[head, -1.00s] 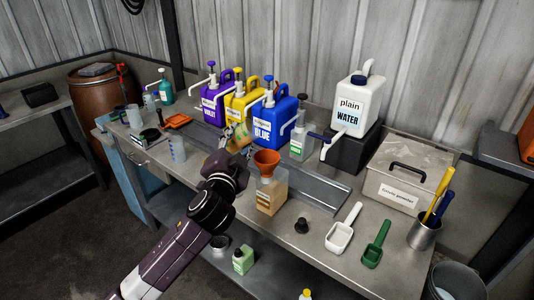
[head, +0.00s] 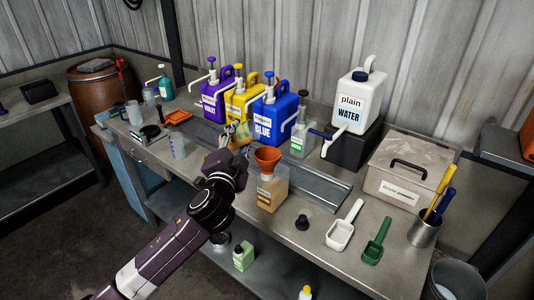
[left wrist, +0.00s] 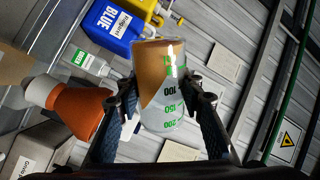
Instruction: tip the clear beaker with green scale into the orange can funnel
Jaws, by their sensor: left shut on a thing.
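My left gripper (left wrist: 163,100) is shut on the clear beaker (left wrist: 162,120) with green scale marks, which holds orange-brown contents. In the left wrist view the contents' edge runs slanted across the beaker. In the head view the beaker (head: 240,134) is held above the bench, just behind and left of the orange funnel (head: 267,155), and my gripper partly hides it. My right gripper is not in view.
Violet (head: 216,100), yellow (head: 243,103) and blue (head: 274,118) pump jugs stand behind the beaker. A small bottle with a green label (head: 301,140) stands right of the blue jug. A white scoop (head: 342,230) and a green scoop (head: 375,245) lie to the right.

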